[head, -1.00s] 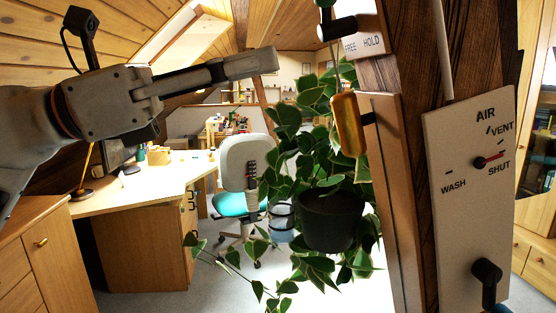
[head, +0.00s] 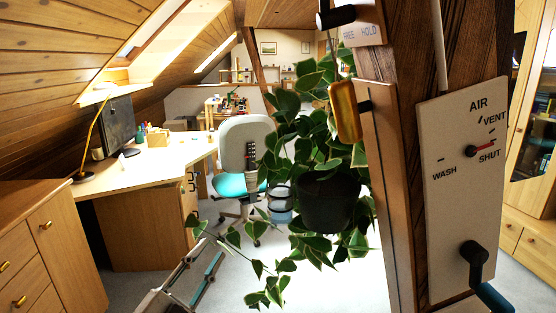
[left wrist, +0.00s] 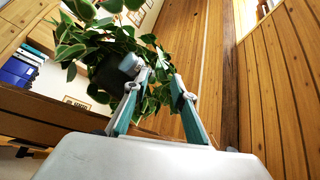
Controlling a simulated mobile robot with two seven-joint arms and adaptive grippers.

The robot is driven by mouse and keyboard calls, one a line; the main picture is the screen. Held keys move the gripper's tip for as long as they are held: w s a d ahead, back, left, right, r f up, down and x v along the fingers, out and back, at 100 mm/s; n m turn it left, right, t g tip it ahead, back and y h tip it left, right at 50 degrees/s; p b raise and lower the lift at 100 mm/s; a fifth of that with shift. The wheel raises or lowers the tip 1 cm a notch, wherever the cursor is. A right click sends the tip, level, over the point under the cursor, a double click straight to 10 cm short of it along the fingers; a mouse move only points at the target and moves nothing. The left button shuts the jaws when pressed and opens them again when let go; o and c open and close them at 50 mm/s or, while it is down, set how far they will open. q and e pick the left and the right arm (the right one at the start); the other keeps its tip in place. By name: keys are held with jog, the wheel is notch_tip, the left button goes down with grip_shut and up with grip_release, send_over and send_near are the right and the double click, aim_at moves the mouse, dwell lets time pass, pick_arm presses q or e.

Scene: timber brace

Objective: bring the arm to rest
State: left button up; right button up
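My left gripper (head: 208,252) is low in the head view, left of the plant's trailing stems. Its two teal-padded fingers are apart with nothing between them. The left wrist view also shows the fingers (left wrist: 158,82) spread and empty, with the hanging plant beyond them. My right gripper is in neither view.
A dark timber post (head: 408,60) carries a white AIR panel (head: 450,215), its red pointer near SHUT, and a FREE/HOLD plate (head: 362,34). An amber tag (head: 345,111) hangs beside a potted plant (head: 330,203). A desk (head: 140,172) and chair (head: 243,150) stand behind.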

pick_arm(q)
jog(key=s+a+f+n+g+y, duration=0.25)
jog(key=f+n+y, duration=0.2)
jog(key=f, duration=0.75)
jog(key=s+a+f+n+g+y, duration=0.2)
jog(key=s+f+n+g, duration=0.4)
jog(key=s+f, duration=1.6)
notch_tip(320, 180, down, 4)
jog(key=shift+f+n+g+p, duration=0.1)
jog(key=shift+n+g+p, duration=0.3)
jog(key=shift+n, duration=0.15)
jog(key=shift+a+y, duration=0.1)
jog(key=shift+y, duration=0.15)
